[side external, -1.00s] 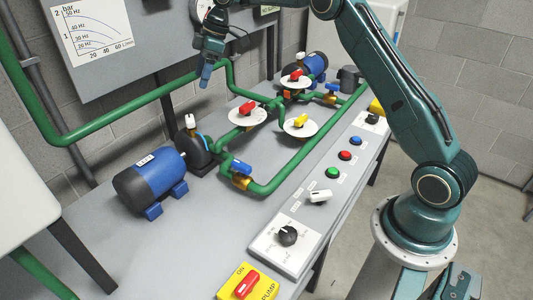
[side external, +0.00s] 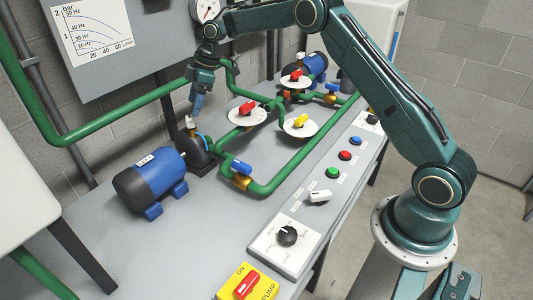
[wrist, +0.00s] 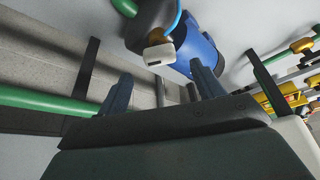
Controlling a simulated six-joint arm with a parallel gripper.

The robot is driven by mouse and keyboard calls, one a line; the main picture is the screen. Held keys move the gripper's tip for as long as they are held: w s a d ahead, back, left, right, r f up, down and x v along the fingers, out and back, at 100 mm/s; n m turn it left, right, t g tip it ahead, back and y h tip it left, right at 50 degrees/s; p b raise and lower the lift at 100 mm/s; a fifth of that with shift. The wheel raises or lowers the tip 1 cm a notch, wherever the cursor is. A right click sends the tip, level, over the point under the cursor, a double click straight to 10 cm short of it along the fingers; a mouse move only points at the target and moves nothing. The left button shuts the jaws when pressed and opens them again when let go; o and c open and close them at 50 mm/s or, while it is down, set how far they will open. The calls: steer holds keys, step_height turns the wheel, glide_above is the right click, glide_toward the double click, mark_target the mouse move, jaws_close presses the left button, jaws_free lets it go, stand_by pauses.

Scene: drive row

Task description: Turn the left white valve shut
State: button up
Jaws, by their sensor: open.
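The left white valve (side external: 190,122) is a small white handle on top of the dark pump beside the blue motor. It also shows in the wrist view (wrist: 158,54), ahead of and between the fingers. My gripper (side external: 197,108) is just above and slightly to the right of the white valve in the side view. In the wrist view my gripper (wrist: 160,88) shows its two fingers spread apart with nothing held between them. I cannot tell whether a fingertip touches the handle.
The blue motor (side external: 150,183) stands at the left of the pump. Green pipes (side external: 290,165) run along the bench. Red (side external: 247,107) and yellow (side external: 300,121) valves on white discs stand to the right. The grey bench front (side external: 195,255) is clear.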

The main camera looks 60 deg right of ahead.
mark_target(190, 118)
steer(key=shift+x, duration=2.6)
steer(key=c, duration=1)
steer(key=shift+m, duration=0.4)
steer(key=m+h, duration=0.1)
steer(key=m, duration=0.1)
steer(key=m+t, duration=0.1)
steer(key=m, duration=0.2)
steer(key=shift+s+a+h, duration=0.1)
steer(key=shift+a+h, duration=0.1)
steer(key=shift+h, duration=0.2)
steer(key=m+h, duration=0.1)
steer(key=m, duration=0.4)
steer(key=shift+a+t+h, duration=0.1)
steer(key=shift+t+h, duration=0.3)
